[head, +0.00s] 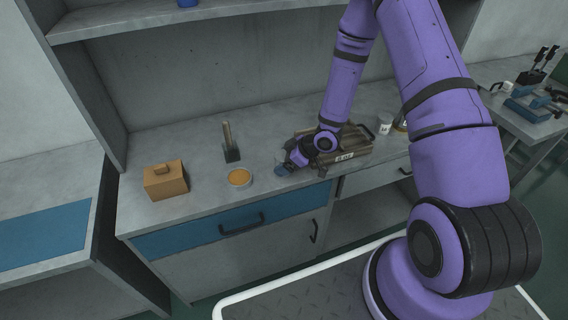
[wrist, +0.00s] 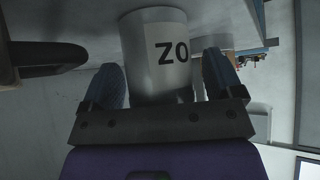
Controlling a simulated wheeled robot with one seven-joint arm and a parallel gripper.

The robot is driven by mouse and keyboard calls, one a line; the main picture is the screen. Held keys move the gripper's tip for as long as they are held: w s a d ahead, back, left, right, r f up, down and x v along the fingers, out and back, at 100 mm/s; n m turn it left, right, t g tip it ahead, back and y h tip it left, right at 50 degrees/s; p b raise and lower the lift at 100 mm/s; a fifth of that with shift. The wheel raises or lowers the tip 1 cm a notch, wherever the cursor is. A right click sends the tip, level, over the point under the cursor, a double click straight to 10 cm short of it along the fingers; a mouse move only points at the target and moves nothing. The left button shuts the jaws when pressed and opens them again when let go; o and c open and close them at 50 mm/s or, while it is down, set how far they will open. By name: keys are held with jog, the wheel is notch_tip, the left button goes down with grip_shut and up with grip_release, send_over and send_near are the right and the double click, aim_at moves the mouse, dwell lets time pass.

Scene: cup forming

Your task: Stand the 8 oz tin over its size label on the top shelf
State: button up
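In the wrist view a pale grey-white tin (wrist: 153,55) with dark lettering that reads "ZO", apparently OZ upside down, stands between my gripper's two blue fingers (wrist: 166,80). The tin there is hidden or too small to make out. The top shelf (head: 170,22) shows at the upper left; no size label on it can be made out.
The brown crate (head: 358,160) carries a white tag. An orange-tan box (head: 165,190), an orange-topped round dish (head: 240,178) and a dark block with an upright piece (head: 231,153) stand on the counter (head: 200,213). A white cup-like item (head: 384,127) stands behind the crate.

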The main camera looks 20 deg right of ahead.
jog(key=c, duration=0.9)
jog(key=shift+r, duration=0.2)
jog(key=shift+c, duration=0.2)
